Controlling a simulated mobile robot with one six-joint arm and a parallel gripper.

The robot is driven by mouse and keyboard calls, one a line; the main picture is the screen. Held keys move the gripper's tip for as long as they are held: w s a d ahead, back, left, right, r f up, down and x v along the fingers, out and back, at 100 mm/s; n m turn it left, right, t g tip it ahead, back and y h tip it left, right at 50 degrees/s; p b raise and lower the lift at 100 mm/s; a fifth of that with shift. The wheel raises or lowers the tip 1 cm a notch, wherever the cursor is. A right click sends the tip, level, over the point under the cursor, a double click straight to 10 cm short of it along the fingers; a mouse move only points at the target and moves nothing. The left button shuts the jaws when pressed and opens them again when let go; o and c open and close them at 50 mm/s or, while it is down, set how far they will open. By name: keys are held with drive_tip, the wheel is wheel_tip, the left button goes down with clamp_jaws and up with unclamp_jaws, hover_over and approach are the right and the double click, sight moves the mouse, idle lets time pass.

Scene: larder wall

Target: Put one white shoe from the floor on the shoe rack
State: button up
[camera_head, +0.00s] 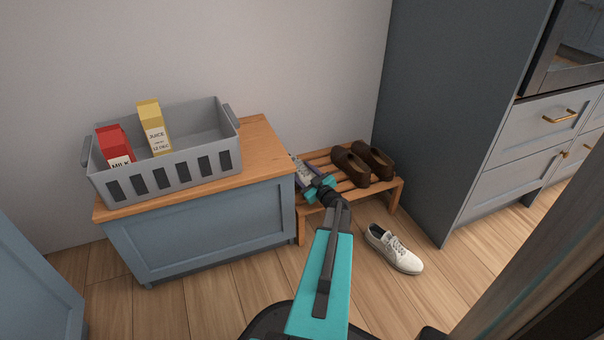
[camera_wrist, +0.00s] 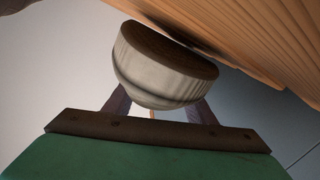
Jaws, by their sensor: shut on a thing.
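One white shoe (camera_wrist: 155,75) is between my gripper's fingers in the wrist view, with its brown sole facing the top of the picture. My gripper (camera_head: 311,178) is shut on it at the left end of the wooden shoe rack (camera_head: 395,190). In the head view the held shoe (camera_head: 301,172) is partly hidden by the gripper. I cannot tell whether it touches the slats. The rack also shows in the wrist view (camera_wrist: 265,35), close to the sole. Another white shoe (camera_head: 394,250) lies on the floor in front of the rack.
Brown shoes (camera_head: 363,165) stand on the right part of the rack. A blue cabinet (camera_head: 205,232) with a grey crate (camera_head: 190,168) on top is close on the left. A tall dark cabinet (camera_head: 440,120) bounds the right.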

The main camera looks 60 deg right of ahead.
drive_tip(key=shift+f+b, duration=0.3)
drive_tip(key=shift+b, duration=0.2)
drive_tip(key=o, duration=1.5)
drive_tip(key=shift+s+a, duration=0.1)
drive_tip(key=p+v, duration=0.3)
drive_tip(key=v, duration=1)
drive_tip(key=shift+s+a+r+p, duration=0.15)
drive_tip(key=shift+s+a+p, duration=0.05)
drive_tip(key=shift+p, duration=0.15)
